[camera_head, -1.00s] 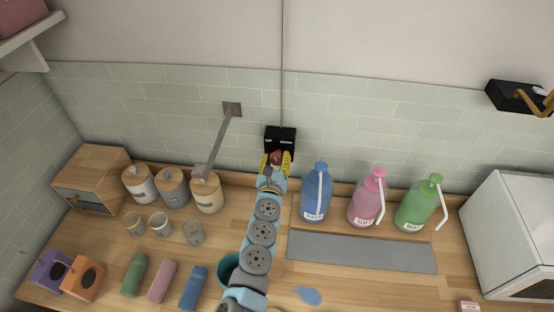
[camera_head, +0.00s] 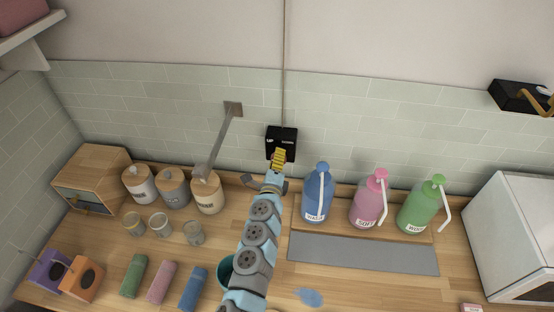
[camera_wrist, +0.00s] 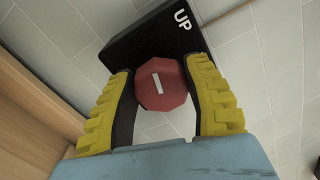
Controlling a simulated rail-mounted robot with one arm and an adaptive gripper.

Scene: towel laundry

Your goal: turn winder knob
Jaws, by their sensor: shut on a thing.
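The winder is a black box (camera_head: 282,134) on the tiled wall, with a cord rising above it. Its face carries the label "UP", which also shows on the box in the wrist view (camera_wrist: 150,42). The red faceted knob (camera_wrist: 161,86) has a white line and sits between my gripper's two yellow fingers. My gripper (camera_head: 279,158) is shut on the knob, a finger on each side of it. In the head view my gripper covers the knob.
Blue, pink and green pump bottles (camera_head: 317,195) stand to the right behind a grey mat (camera_head: 362,253). A metal wall arm (camera_head: 219,142) juts out left of the winder.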

